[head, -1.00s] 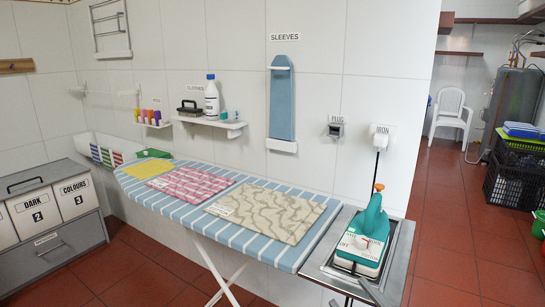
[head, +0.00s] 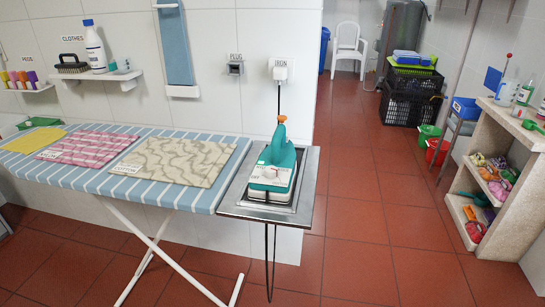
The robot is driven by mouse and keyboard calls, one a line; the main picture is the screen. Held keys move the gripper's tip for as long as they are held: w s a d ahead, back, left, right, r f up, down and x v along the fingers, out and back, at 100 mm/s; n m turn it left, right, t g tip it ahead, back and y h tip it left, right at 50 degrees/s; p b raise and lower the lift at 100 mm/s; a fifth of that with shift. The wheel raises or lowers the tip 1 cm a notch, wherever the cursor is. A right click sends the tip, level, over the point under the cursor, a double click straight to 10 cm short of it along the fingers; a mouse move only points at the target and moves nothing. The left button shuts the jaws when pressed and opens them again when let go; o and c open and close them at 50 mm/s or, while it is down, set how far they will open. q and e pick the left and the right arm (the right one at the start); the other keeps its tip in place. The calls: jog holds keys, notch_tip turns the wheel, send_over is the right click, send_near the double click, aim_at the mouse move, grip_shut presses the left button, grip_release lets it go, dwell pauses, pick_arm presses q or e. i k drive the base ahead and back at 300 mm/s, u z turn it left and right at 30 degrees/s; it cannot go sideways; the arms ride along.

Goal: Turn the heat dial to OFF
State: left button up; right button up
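The heat dial (head: 270,172) is a small pale knob with a red mark on the white top plate of a teal iron (head: 283,160). Lettering surrounds the dial, but it is too small to read its setting surely. The iron rests on a metal stand (head: 232,205) at the right end of the ironing board (head: 190,198). Neither of my grippers shows in the head view.
A yellow cloth (head: 32,138), a pink checked cloth (head: 88,149) and a beige patterned cloth (head: 172,160) lie on the board. A shelf unit (head: 510,170) stands at the right. Black crates (head: 410,100) stand farther back. The red tiled floor (head: 365,225) between is clear.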

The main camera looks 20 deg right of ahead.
aim_at(270, 171)
jog(key=z, duration=1.35)
jog(key=i, duration=0.4)
jog(key=u, duration=0.3)
